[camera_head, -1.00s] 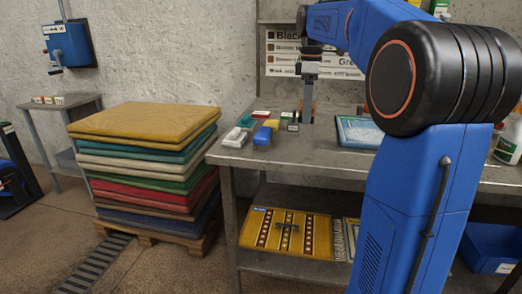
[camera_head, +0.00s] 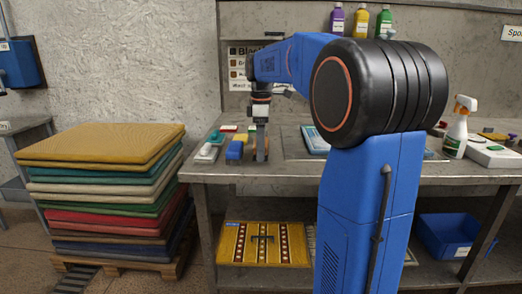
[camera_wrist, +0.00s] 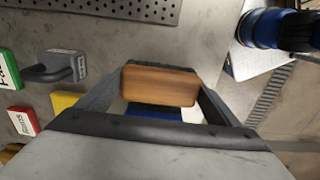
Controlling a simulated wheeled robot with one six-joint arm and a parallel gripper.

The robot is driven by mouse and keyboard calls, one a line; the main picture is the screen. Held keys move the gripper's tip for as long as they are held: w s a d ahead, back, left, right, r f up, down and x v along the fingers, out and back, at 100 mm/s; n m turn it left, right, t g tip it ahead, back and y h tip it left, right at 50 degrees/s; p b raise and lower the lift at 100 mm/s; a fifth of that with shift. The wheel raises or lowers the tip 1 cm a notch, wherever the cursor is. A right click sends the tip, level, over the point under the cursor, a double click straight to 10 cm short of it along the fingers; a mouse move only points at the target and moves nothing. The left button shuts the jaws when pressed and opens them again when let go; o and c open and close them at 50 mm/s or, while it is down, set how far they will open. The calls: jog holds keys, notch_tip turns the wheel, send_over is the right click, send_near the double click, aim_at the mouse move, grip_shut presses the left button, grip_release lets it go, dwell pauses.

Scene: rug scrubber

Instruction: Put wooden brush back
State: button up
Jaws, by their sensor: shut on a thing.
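The wooden brush shows as a brown wooden block (camera_wrist: 160,85) between the two fingers in the wrist view. My gripper (camera_wrist: 155,92) is shut on it. Dark material shows along the block's far edge. In the head view my gripper (camera_head: 261,156) points down over the left part of the metal workbench (camera_head: 300,172), just right of a blue block (camera_head: 234,150). The brush is small there, and I cannot tell whether it touches the bench top. A blue surface (camera_wrist: 153,112) shows just below the brush in the wrist view.
Labelled green (camera_wrist: 8,68) and red (camera_wrist: 22,121) blocks and a grey handled piece (camera_wrist: 66,66) lie left of the gripper. A yellow block (camera_wrist: 65,102) is closer. A spray bottle (camera_head: 457,127) stands at the bench's right. Stacked mats (camera_head: 100,150) stand left of it.

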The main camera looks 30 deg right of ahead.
jog(key=shift+f, duration=0.7)
jog(key=o, duration=0.9)
jog(key=shift+f, duration=0.1)
notch_tip(320, 180, up, 12)
jog(key=shift+r, duration=0.15)
jog(key=s+a+f+m+t, duration=0.1)
jog(key=s+a+f+m, duration=0.2)
jog(key=s+a+f, duration=0.2)
jog(key=s+a+f+m+t, duration=0.2)
jog(key=s+a+f+m, duration=0.2)
jog(key=s+f, duration=0.8)
jog(key=s+a+f+m+t, duration=0.1)
jog(key=s+a+f+m, duration=0.3)
jog(key=s+f, duration=0.5)
jog(key=shift+s+a+t, duration=0.2)
jog(key=shift+s+a, duration=0.5)
jog(key=shift+s, duration=0.35)
jog(key=shift+s+a+t, duration=0.2)
jog(key=shift+s+a, duration=0.5)
jog(key=shift+s, duration=0.35)
